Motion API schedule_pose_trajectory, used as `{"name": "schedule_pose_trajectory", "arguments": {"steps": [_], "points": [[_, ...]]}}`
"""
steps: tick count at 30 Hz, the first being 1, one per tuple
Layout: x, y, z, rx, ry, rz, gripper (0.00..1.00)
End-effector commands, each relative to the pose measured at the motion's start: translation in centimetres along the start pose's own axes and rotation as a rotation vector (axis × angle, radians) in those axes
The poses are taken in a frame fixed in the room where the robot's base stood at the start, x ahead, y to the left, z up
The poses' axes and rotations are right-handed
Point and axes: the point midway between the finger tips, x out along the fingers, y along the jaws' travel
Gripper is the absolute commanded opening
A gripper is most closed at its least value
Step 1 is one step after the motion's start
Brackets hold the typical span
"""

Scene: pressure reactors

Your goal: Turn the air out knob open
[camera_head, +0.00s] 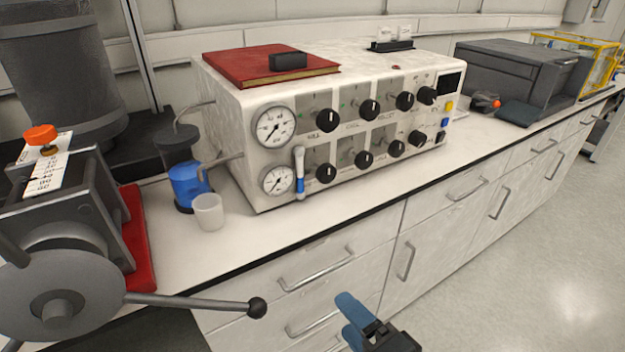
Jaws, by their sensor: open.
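The white control box (300,105) stands on the counter with two rows of black knobs on its front. The upper row includes knobs at the left (327,121), middle (369,110) and right (404,101). The lower row includes knobs at the left (326,173), middle (364,159) and right (396,148). The labels are too small to read, so I cannot tell which is the air out knob. My gripper (351,320), with blue fingers, is open and empty at the bottom edge, in front of the drawers and apart from the box. Part of it is cut off.
Two round gauges (274,127) are on the box's left front. A white-and-blue tube (299,174) stands upright before it. A white cup (208,211) and blue container (187,183) stand left. A lever with a black ball (257,307) juts out lower left. The floor at right is clear.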

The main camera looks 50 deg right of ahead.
Motion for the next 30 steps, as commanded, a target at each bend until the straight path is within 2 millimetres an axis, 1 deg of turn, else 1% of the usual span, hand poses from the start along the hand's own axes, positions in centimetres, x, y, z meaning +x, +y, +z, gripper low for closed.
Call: {"name": "schedule_pose_trajectory", "arguments": {"steps": [1, 3, 5, 6, 8, 9, 13, 16, 19, 23, 30], "points": [[2.0, -1.5, -0.9, 0.120, 0.015, -0.023, 0.72], [4.7, -3.0, -2.2, 0.311, 0.019, -0.051, 0.72], [6.9, -4.5, -3.4, 0.470, 0.013, -0.078, 0.72], [8.3, -5.5, -4.4, 0.571, 0.006, -0.097, 0.72], [10.2, -7.1, -5.8, 0.712, -0.011, -0.124, 0.72], [11.2, -8.2, -6.9, 0.798, -0.024, -0.143, 0.72], [13.8, -11.0, -9.8, 1.013, -0.073, -0.186, 0.72], [14.8, -12.3, -11.3, 1.111, -0.101, -0.205, 0.72], [15.3, -13.0, -12.0, 1.159, -0.117, -0.211, 0.72], [16.2, -13.4, -12.1, 1.173, -0.124, -0.212, 0.72], [19.7, -14.3, -12.2, 1.169, -0.122, -0.213, 0.72]]}}
